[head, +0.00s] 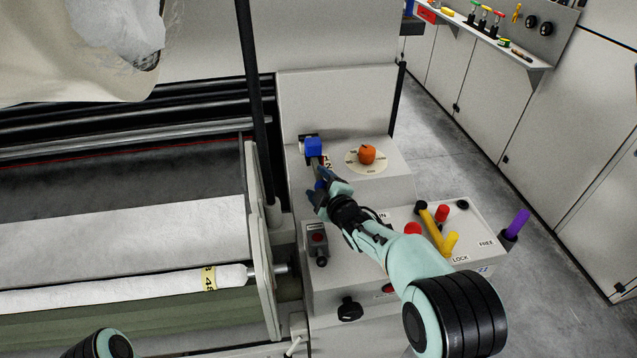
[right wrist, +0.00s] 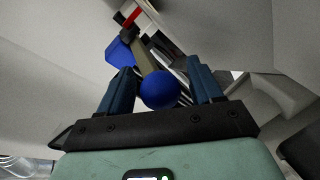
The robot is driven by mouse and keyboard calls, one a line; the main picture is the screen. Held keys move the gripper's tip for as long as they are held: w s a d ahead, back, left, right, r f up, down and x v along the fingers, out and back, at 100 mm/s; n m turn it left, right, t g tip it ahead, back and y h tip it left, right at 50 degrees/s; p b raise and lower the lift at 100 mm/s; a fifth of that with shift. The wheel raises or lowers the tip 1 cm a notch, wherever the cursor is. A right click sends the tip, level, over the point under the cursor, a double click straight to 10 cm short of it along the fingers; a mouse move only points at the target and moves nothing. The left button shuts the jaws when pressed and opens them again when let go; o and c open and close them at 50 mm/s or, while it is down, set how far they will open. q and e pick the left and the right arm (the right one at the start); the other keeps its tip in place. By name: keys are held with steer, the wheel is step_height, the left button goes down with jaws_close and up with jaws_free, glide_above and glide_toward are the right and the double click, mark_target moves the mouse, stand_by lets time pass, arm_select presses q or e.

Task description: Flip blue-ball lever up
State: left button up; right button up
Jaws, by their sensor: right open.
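The blue-ball lever has a round blue ball (right wrist: 160,90) on a flat beige-grey arm (right wrist: 146,58). In the head view the arm (head: 316,168) runs from below a blue block (head: 313,147) toward the front of the console, its ball end low and partly hidden by my fingers. My right gripper (head: 321,189) is open at that end. In the right wrist view the ball sits between the two blue fingers, with gaps visible on both sides. The blue block also shows behind the left finger in that view (right wrist: 120,52). My left gripper is outside the head view.
An orange knob (head: 367,154) on a round dial is right of the lever. A purple handle (head: 517,223) stands at right. A black post (head: 252,100) rises at left.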

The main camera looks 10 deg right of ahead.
steer(key=shift+w, duration=0.25)
steer(key=shift+a, duration=0.1)
steer(key=shift+f, duration=0.1)
jaws_close()
steer(key=shift+r+p, duration=0.25)
steer(key=shift+p, duration=0.25)
steer(key=r+g+p, duration=0.1)
steer(key=r+p, duration=0.1)
steer(key=p, duration=0.1)
steer(key=r+p, duration=0.2)
steer(key=p, duration=0.1)
steer(key=w+r+g+p, duration=0.1)
steer(key=r+p, duration=0.2)
steer(key=shift+a+m+g, duration=0.1)
steer(key=shift+m+g, duration=0.2)
arm_select(q)
steer(key=w+r+p, duration=0.1)
steer(key=w+r, duration=0.4)
steer(key=r, duration=0.7)
arm_select(e)
steer(key=shift+w+r, duration=0.3)
steer(key=shift+r, duration=0.3)
steer(key=shift+w+r, duration=0.25)
steer(key=shift+r, duration=0.35)
